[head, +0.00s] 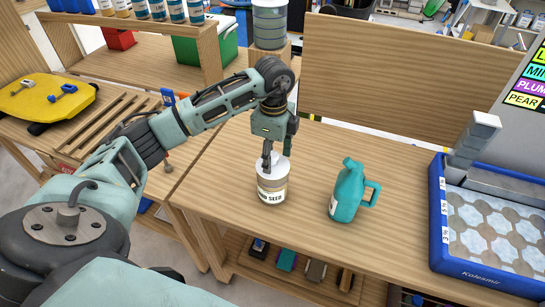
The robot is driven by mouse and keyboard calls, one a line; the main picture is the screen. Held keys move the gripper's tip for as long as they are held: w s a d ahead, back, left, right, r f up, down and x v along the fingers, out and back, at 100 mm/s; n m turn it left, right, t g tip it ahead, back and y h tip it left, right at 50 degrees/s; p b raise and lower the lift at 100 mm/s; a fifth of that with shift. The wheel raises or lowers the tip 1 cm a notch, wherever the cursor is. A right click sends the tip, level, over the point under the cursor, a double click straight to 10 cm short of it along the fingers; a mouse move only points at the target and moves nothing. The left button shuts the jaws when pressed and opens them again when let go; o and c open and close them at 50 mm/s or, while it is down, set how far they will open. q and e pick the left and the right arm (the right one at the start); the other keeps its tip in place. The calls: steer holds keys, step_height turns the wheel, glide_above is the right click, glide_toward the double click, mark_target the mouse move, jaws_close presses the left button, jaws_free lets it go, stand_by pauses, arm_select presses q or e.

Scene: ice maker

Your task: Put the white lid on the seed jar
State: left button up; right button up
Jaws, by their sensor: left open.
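The seed jar (271,192) stands upright on the wooden table, with a label reading "SEED" in part. The white lid (281,167) is at the top of the jar and looks about level. I cannot tell whether it is fully seated. My left gripper (268,158) points down from above, with its fingers at the lid. It is open, and a finger hides part of the lid's top. I cannot tell whether the fingers touch the lid. My right gripper is not in view.
A teal jug (345,195) stands to the right of the jar. A blue ice tray machine (470,272) is at the far right. A wooden panel (400,80) rises behind. The table around the jar is otherwise clear. A lower shelf holds small items.

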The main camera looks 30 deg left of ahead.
arm_select(q)
step_height(320, 180, up, 11)
stand_by(0.3)
steer(key=shift+w, duration=0.1)
stand_by(0.4)
